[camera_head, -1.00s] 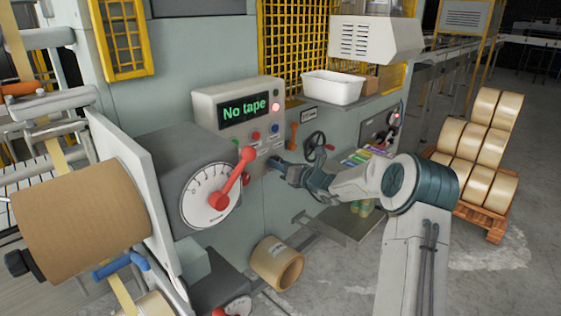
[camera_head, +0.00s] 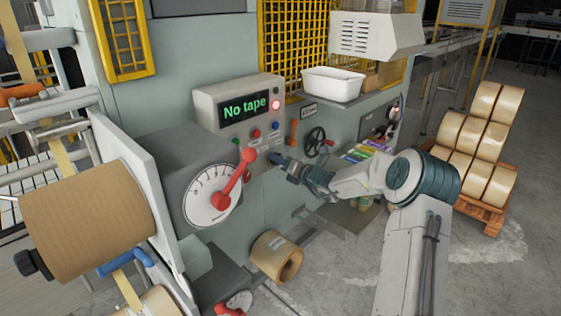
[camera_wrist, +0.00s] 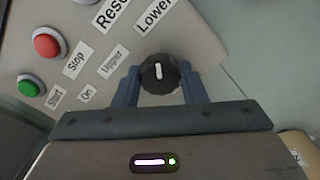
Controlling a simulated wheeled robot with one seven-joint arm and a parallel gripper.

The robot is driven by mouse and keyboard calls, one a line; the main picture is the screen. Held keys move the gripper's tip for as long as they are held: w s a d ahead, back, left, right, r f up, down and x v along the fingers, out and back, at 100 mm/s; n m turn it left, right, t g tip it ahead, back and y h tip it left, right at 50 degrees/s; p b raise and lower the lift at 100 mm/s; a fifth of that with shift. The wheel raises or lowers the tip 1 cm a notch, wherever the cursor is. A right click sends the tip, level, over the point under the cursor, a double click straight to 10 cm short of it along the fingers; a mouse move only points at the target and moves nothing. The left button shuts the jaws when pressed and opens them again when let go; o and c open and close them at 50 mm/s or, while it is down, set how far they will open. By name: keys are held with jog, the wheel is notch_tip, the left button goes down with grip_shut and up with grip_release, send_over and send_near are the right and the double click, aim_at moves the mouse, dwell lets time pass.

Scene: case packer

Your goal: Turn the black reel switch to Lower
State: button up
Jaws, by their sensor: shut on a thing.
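The black reel switch (camera_wrist: 159,74) is a round knob with a white pointer line, on the grey control panel in the wrist view. Its pointer points nearly straight up in that view, toward the side of the "Lower" label (camera_wrist: 153,17); the "Upper" label (camera_wrist: 112,61) is to its left. My gripper (camera_wrist: 158,88) has its two blue fingers on either side of the knob, shut on it. In the head view my gripper (camera_head: 276,160) is at the lower right of the control box, and the knob is hidden there.
The control box (camera_head: 205,104) shows "No tape" and a lit red lamp. A red lever on a dial (camera_head: 210,195) stands left of my gripper. A black handwheel (camera_head: 316,142) and an orange lever (camera_head: 292,132) are to the right. A loose tape roll (camera_head: 287,262) lies below.

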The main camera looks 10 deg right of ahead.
jog(key=o, duration=1)
jog(key=b+v, duration=0.3)
jog(key=v, duration=1)
jog(key=shift+s+d+b, duration=0.25)
jog(key=shift+s+b, duration=0.05)
jog(key=shift+b, duration=0.1)
